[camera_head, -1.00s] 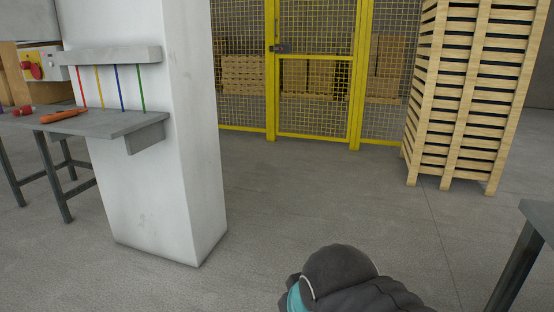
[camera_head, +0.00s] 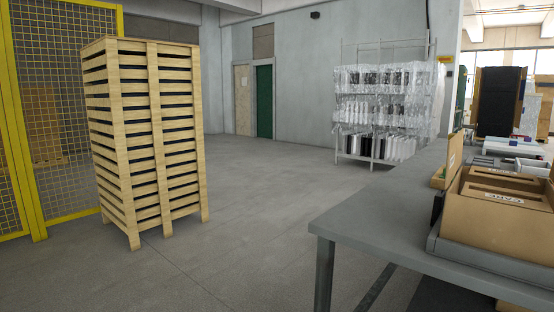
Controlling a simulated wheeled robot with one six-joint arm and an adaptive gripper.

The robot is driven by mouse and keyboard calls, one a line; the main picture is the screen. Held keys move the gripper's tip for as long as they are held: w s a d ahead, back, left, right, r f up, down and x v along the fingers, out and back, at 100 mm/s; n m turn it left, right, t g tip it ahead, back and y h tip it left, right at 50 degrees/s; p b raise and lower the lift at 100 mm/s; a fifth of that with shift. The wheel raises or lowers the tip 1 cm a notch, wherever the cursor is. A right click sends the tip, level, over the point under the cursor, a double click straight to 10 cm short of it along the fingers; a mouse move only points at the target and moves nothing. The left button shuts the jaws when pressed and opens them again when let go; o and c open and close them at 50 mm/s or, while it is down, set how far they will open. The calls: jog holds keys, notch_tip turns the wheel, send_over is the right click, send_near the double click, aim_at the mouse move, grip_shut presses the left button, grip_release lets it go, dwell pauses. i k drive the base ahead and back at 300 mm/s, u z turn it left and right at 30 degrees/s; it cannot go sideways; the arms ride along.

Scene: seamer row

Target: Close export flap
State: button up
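A brown cardboard carton (camera_head: 490,229) sits in a grey tray (camera_head: 470,259) on a grey table at the right edge, partly cut off by the frame. It has a labelled top panel, and the label's wording is too small to read surely. A narrow upright cardboard panel (camera_head: 456,152) stands at the carton's far left side. I cannot tell whether it is the export flap. My gripper is not in view.
The grey table (camera_head: 385,213) fills the lower right, its near corner and leg facing me. A tall wooden pallet stack (camera_head: 145,130) stands at left beside a yellow mesh fence (camera_head: 45,110). A rack of wrapped goods (camera_head: 385,110) stands behind. The floor between is clear.

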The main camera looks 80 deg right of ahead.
aim_at(455, 147)
jog(key=z, duration=4.15)
jog(key=i, duration=0.5)
